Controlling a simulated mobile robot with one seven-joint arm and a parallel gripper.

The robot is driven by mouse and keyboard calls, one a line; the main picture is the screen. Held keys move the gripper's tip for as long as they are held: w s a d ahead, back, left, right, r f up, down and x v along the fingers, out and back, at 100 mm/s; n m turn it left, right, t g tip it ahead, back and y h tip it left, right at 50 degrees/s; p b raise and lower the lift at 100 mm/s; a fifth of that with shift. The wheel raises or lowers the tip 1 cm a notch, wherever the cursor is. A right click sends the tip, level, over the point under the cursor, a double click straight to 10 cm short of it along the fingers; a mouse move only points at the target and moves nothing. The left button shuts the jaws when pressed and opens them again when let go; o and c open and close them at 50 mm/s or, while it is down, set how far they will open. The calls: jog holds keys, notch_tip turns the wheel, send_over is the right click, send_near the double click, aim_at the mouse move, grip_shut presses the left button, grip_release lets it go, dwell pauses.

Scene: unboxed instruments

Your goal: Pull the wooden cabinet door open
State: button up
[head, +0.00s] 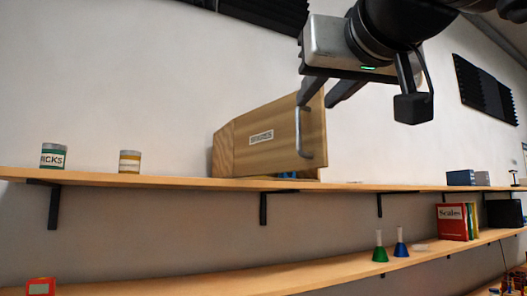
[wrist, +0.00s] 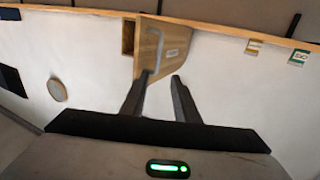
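The wooden cabinet (head: 235,150) stands on the upper wall shelf in the head view. A white label (head: 261,137) and an upright grey metal handle (head: 308,154) show on it, the handle near its right side. The cabinet also shows in the wrist view (wrist: 146,28), with the handle (wrist: 159,48) and a darker recess to its left. I cannot tell whether the door is ajar. My gripper (head: 318,101) is open and empty, its fingers pointing at the cabinet. In the head view its left finger overlaps the handle's top; in the wrist view (wrist: 161,77) the fingertips sit just below it. Contact is unclear.
A green-labelled can (head: 53,156) and a yellow-labelled can (head: 130,162) stand left of the cabinet on the upper shelf (head: 180,183). Blue boxes (head: 461,178) are far right. Green (head: 379,253) and blue (head: 400,248) flasks and red books (head: 453,222) stand on the lower shelf.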

jog(key=s, duration=0.5)
jog(key=shift+d, duration=0.35)
jog(key=shift+c, duration=0.3)
